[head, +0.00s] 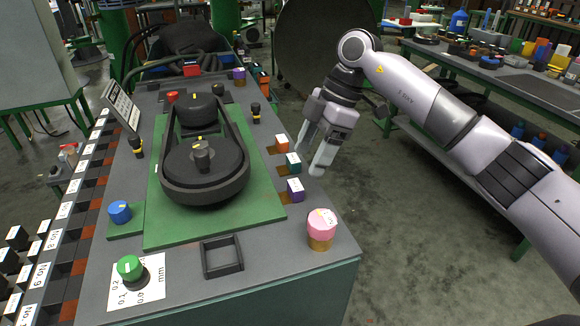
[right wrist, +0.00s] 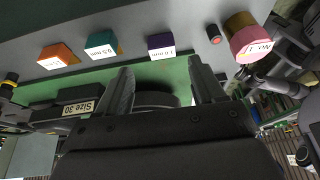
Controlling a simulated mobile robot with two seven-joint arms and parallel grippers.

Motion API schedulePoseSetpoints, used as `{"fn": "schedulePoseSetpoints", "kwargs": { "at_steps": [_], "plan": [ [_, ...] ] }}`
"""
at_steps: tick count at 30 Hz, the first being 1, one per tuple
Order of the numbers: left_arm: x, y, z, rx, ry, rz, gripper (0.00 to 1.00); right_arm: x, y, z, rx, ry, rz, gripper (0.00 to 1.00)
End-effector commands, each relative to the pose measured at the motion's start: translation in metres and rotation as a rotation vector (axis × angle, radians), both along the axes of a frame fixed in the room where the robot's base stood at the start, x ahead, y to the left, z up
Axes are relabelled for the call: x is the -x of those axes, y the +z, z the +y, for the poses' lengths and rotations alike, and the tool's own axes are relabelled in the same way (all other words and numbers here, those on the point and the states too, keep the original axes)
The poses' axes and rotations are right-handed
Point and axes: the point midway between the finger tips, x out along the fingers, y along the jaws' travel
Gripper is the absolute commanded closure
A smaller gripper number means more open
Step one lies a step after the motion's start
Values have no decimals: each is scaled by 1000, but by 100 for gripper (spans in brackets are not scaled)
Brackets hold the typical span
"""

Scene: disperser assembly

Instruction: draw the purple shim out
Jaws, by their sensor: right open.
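The purple shim (head: 295,190), a block with a white label, sits in a slot at the right edge of the grey bench top. It is the frontmost of three labelled blocks there. It also shows in the right wrist view (right wrist: 160,46), above and between the fingertips. My right gripper (head: 312,152) is open and empty, off the bench's right side, close to the blocks and apart from the shim. It also shows in the right wrist view (right wrist: 162,75). My left gripper is not in view.
A teal block (head: 293,163) and an orange block (head: 281,143) sit behind the purple one. A pink-topped knob (head: 321,229) stands at the front right corner. A black belt-and-pulley assembly (head: 204,170) fills the green plate. The floor right of the bench is clear.

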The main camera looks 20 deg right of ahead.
Motion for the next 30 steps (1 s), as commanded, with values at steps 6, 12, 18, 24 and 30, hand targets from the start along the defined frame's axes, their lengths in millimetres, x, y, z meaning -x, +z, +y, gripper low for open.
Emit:
{"fn": "schedulePoseSetpoints", "kwargs": {
  "at_steps": [6,12,18,24,30],
  "plan": [
    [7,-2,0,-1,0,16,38,1,-22,10,3,2,5,32],
    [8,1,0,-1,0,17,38,2,-50,22,2,2,3,32],
    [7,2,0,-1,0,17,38,1,-64,27,2,2,0,32],
    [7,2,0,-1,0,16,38,1,-65,28,1,2,0,32],
    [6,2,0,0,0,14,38,1,-65,28,1,2,0,78]
  ]
}}
